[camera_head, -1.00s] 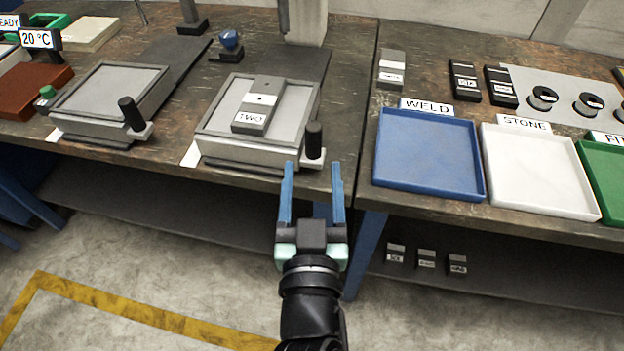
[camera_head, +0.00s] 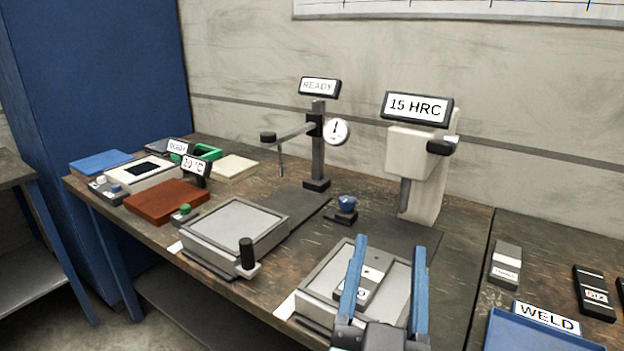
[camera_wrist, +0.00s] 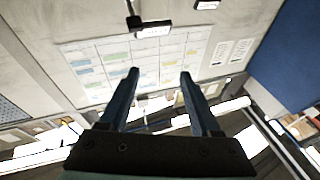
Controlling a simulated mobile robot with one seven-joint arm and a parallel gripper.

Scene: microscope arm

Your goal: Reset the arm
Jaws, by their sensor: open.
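A dark upright stand (camera_head: 317,155) at the back of the bench carries a READY display (camera_head: 320,87), a round dial (camera_head: 337,131) and a horizontal arm (camera_head: 293,131). This arm points left, ends in a black knob (camera_head: 268,138), and has a thin rod (camera_head: 281,161) hanging near that end. My gripper (camera_head: 390,244) is open and empty at the lower right, apart from the stand. Its fingers overlap the nearer grey plate fixture in the picture. The wrist view shows my open gripper (camera_wrist: 159,73) with nothing between its fingers.
A pale tester (camera_head: 425,170) reading 15 HRC stands right of the stand. A grey block (camera_head: 377,266) lies on the nearer plate fixture (camera_head: 318,288). Another plate fixture (camera_head: 236,228) has a black upright handle (camera_head: 246,253). A blue-knobbed piece (camera_head: 346,207) sits between them and the stand.

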